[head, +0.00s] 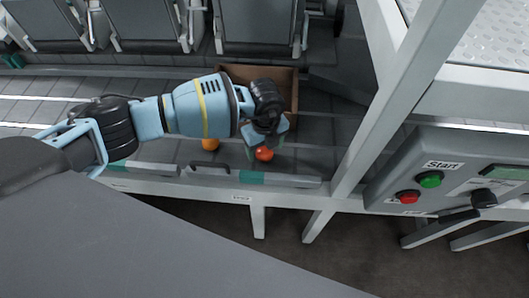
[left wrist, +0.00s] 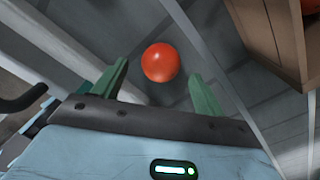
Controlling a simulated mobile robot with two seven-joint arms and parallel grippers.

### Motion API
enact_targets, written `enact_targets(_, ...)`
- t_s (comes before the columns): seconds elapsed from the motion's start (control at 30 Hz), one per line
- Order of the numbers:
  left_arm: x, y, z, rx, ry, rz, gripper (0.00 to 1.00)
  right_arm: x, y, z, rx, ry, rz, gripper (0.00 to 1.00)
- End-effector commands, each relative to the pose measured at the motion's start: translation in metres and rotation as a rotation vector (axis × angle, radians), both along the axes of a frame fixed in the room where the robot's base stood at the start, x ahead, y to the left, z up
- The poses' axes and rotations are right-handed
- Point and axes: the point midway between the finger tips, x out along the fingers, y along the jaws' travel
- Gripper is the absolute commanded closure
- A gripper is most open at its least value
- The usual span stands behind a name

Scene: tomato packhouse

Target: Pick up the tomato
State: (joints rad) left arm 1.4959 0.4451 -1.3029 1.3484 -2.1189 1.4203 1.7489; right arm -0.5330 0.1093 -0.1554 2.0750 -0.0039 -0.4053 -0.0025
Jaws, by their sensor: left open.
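A red tomato (head: 264,154) lies on the grey surface near its front rail, just below my left gripper in the head view. My left gripper (head: 266,146) is open and points down at it. In the left wrist view the tomato (left wrist: 161,62) sits slightly beyond and between the two green fingertips of the gripper (left wrist: 158,72), with a gap on both sides. An orange tomato (head: 210,143) lies further left on the same surface, partly hidden by my left arm. My right gripper is not seen.
A brown crate (head: 289,76) stands behind my left gripper, and its wall (left wrist: 262,45) shows at the upper right in the wrist view. A metal post (head: 385,105) and a control box with green and red buttons (head: 440,160) stand to the right.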

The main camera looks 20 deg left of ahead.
Motion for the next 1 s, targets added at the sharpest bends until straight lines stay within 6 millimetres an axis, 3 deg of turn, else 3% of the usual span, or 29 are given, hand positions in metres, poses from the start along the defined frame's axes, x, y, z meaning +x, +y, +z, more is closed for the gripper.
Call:
enact_targets(0.2,0.000,0.000,-0.024,-0.001,-0.002,0.000,0.28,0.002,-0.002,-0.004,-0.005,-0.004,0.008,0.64)
enact_targets(0.47,0.000,0.000,-0.025,-0.001,-0.002,0.000,0.28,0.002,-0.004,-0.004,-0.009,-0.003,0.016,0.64)
enact_targets(0.77,0.000,0.000,-0.025,-0.001,-0.002,0.000,0.65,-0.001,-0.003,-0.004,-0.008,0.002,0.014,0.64)
enact_targets(1.0,0.000,0.000,-0.025,-0.001,-0.002,0.000,0.65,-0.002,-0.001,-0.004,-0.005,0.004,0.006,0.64)
